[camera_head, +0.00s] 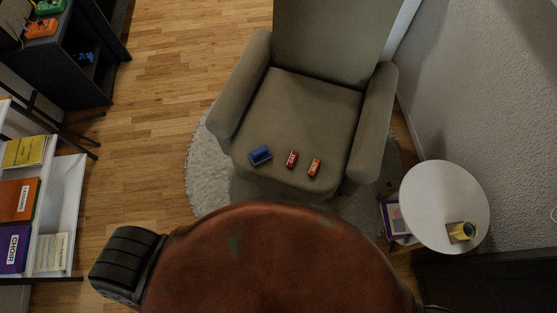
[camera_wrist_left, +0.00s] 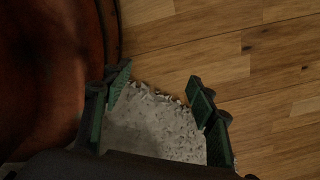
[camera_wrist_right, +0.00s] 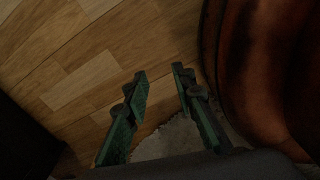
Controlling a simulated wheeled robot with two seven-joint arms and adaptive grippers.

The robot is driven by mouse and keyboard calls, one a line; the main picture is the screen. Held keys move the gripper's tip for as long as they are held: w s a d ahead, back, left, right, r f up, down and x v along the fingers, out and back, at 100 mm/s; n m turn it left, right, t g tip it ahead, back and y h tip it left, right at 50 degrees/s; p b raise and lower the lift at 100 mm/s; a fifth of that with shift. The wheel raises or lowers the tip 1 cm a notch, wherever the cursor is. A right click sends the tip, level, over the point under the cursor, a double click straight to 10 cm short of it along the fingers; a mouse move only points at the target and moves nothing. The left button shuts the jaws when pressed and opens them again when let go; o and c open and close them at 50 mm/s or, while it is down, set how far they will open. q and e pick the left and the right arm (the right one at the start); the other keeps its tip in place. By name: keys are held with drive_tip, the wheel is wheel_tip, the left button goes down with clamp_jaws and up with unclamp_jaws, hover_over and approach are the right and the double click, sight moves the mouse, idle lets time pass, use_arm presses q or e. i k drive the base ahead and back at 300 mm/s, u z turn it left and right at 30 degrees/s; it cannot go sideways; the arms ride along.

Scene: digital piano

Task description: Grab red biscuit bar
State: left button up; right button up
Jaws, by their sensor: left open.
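A small red bar with pale lettering (camera_head: 292,159) lies on the seat of the grey-green armchair (camera_head: 310,110), near its front edge. An orange-red bar (camera_head: 314,168) lies just to its right, and a blue packet (camera_head: 261,155) lies to its left. My left gripper (camera_wrist_left: 160,83) is open and empty above the floor and the pale rug. My right gripper (camera_wrist_right: 159,73) has its fingers apart with nothing between them, also above floor and rug. Neither gripper shows in the head view, and the bars show in neither wrist view.
A round white side table (camera_head: 440,195) with a yellow-and-dark object (camera_head: 462,231) stands right of the chair. A white shelf with boxes (camera_head: 70,215) is at the left, a dark shelf (camera_head: 80,60) at the upper left. Wooden floor (camera_head: 180,60) is clear left of the chair.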

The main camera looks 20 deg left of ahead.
sight(294, 155)
drive_tip(key=u, duration=2.25)
drive_tip(key=k, duration=0.7)
drive_tip(key=z, duration=1)
